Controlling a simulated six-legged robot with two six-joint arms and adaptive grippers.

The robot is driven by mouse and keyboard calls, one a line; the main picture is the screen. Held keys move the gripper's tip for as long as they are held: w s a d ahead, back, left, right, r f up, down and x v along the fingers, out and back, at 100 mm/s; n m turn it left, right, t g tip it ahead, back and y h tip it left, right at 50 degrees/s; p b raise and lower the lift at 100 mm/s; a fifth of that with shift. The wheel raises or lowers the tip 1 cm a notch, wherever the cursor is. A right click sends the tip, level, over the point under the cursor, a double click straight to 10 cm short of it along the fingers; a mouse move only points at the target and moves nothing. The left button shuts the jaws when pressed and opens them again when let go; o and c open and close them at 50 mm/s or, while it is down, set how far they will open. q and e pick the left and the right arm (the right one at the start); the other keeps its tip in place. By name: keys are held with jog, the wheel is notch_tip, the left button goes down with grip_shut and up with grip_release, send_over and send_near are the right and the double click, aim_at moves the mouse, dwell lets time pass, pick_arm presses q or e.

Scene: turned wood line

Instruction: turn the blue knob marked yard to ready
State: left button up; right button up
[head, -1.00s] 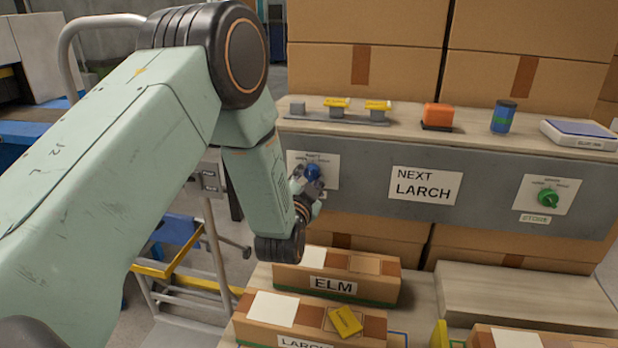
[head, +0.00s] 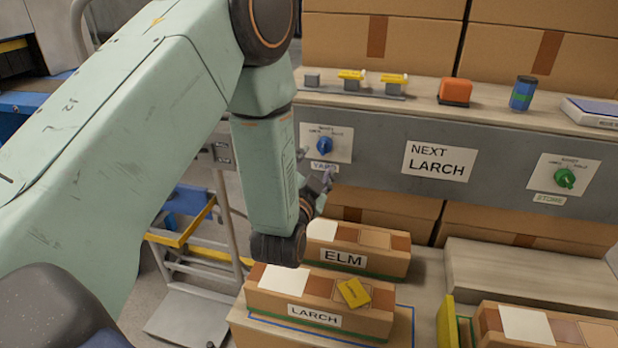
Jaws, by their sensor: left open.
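The blue knob (head: 325,146) sits on a white plate (head: 340,138) at the left of the grey panel, with a label reading YARD (head: 322,167) below it, partly hidden by my gripper. The small words on the plate are hard to read; the knob's pointer looks close to upright. My left gripper (head: 327,178) is open, just below and in front of the knob, apart from it and empty. Its arm hides part of the panel's left end. My right gripper is not in view.
A green knob (head: 564,178) marked STORE is at the panel's right. A NEXT LARCH sign (head: 439,172) is between. Cartons labelled ELM (head: 390,258) and LARCH (head: 262,297) lie below. An orange block (head: 455,91) and a blue can (head: 522,93) stand on the shelf.

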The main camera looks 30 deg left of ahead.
pick_arm(q)
jog(key=v, duration=0.5)
jog(key=shift+s, duration=0.15)
jog(key=shift+s+d+f, duration=0.1)
dwell(0.4)
